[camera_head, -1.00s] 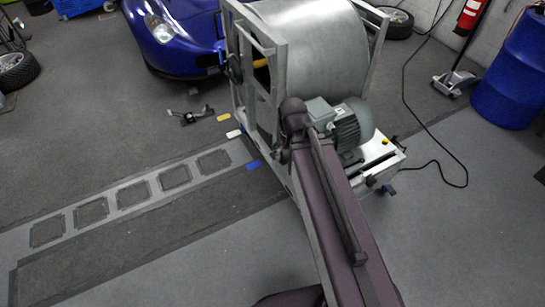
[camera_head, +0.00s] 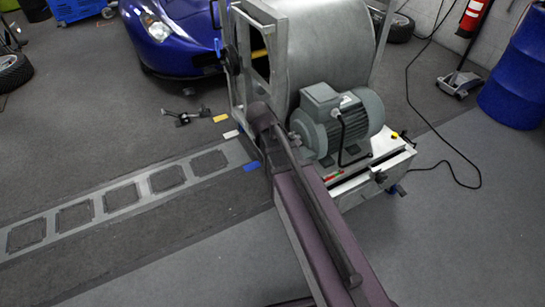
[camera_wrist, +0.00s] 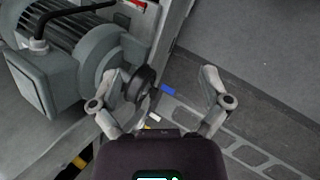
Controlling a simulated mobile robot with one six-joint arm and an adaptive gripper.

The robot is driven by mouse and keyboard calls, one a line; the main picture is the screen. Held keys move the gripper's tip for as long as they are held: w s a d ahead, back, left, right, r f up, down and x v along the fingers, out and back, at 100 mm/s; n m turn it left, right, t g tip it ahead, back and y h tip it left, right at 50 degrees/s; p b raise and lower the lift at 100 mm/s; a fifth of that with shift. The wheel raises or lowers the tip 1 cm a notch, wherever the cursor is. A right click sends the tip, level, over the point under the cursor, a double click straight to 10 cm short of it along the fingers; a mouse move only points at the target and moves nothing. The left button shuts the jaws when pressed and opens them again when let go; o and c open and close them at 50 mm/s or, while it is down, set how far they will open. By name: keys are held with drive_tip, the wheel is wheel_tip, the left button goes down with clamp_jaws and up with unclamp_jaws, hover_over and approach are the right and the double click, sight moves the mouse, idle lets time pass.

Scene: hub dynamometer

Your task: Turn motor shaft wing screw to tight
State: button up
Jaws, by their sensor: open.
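The grey-green motor (camera_head: 338,120) sits on the white base beside the large drum in the head view. In the wrist view the motor (camera_wrist: 75,45) fills the upper left, with its shaft end towards the middle. A dark round part (camera_wrist: 140,84) projects there, with a small dark piece on its right side; I cannot tell for sure whether this is the wing screw. My gripper (camera_wrist: 161,80) is open and empty. Its left finger overlaps the dark part in the picture; contact cannot be told. In the head view my own arm hides the gripper and shaft end.
The metal drum (camera_head: 330,45) and its grey frame (camera_head: 250,65) stand behind the motor.

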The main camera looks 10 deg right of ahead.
drive_tip(key=w+a+f+n+t+h+b, duration=0.15)
drive_tip(key=w+f+n+h+b, duration=0.3)
drive_tip(key=b, duration=0.45)
drive_tip(key=w+a+f+n+h+b, duration=0.1)
drive_tip(key=w+a+f+n+b, duration=0.15)
drive_tip(key=w+f+b, duration=0.45)
drive_tip(key=w+a+f+n+t+h+b, duration=0.3)
drive_tip(key=a+b, duration=0.7)
drive_tip(key=b, duration=0.9)
wheel_tip(320, 180, down, 6)
drive_tip(key=w+n+h, duration=0.2)
drive_tip(key=n, duration=0.2)
drive_tip(key=shift+t+h, duration=0.35)
drive_tip(key=shift+r, duration=0.1)
drive_tip(key=x, duration=1.3)
drive_tip(key=shift+w+d, duration=0.1)
drive_tip(key=shift+d, duration=0.2)
drive_tip(key=c, duration=1.2)
